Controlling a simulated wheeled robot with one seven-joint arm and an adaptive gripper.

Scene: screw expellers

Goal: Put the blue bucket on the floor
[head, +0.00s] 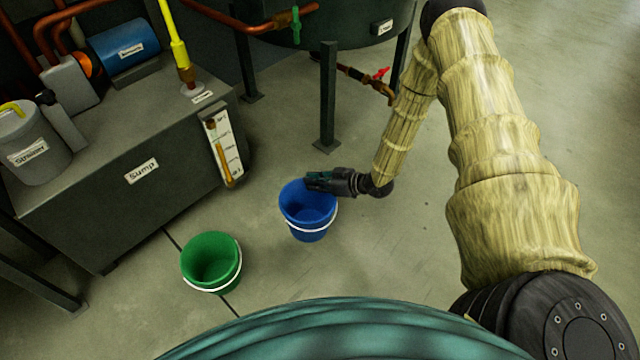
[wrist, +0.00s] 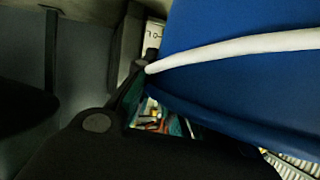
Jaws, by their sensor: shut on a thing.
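The blue bucket (head: 308,212) is in the middle of the head view, upright, with its white handle hanging down around its front side. My gripper (head: 318,181) is at the bucket's upper right rim and is shut on it. In the wrist view the blue bucket (wrist: 235,65) fills the upper right, close up, with the white handle crossing it. The dark gripper finger (wrist: 130,105) lies against the bucket there. The bucket's base looks at or close to the floor, but I cannot tell whether it touches.
A green bucket (head: 212,262) stands on the floor to the left. The grey sump tank (head: 125,170) is at the left. A dark tank on legs (head: 328,100) stands behind. The concrete floor (head: 390,255) is clear to the right of the blue bucket.

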